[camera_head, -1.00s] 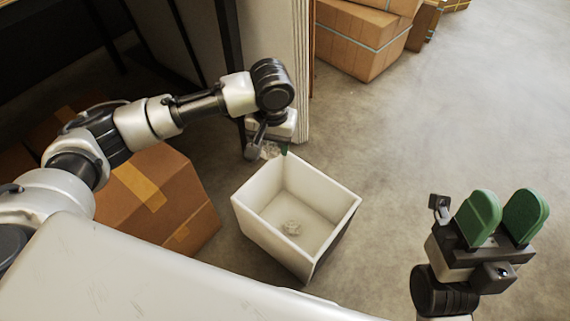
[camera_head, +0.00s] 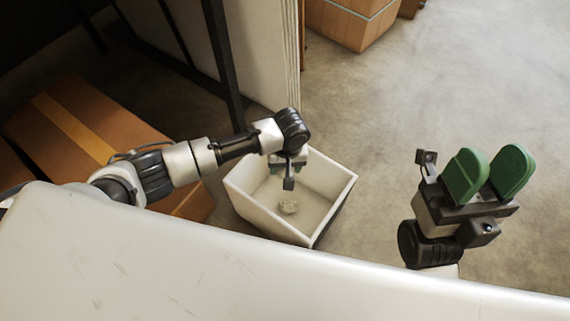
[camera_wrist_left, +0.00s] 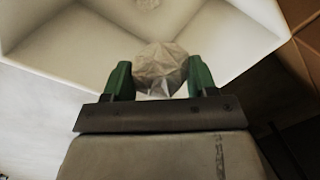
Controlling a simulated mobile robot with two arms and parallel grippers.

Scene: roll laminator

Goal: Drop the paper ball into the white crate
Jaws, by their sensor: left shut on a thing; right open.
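The white crate (camera_head: 330,207) stands on the floor, open at the top. My left gripper (camera_head: 286,166) is over the crate's far left part in the head view. In the left wrist view its green fingers (camera_wrist_left: 160,80) are shut on a crumpled paper ball (camera_wrist_left: 160,66), held with the crate's inside (camera_wrist_left: 70,45) beyond it. The held ball is hidden in the head view. My right gripper (camera_head: 488,174) is open and empty, right of the crate.
A taped cardboard box (camera_head: 75,130) stands left of the crate. A dark post (camera_head: 222,65) and a pale panel (camera_head: 265,55) rise behind it. More boxes (camera_head: 350,20) stand at the back. The floor (camera_head: 430,90) to the right is clear.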

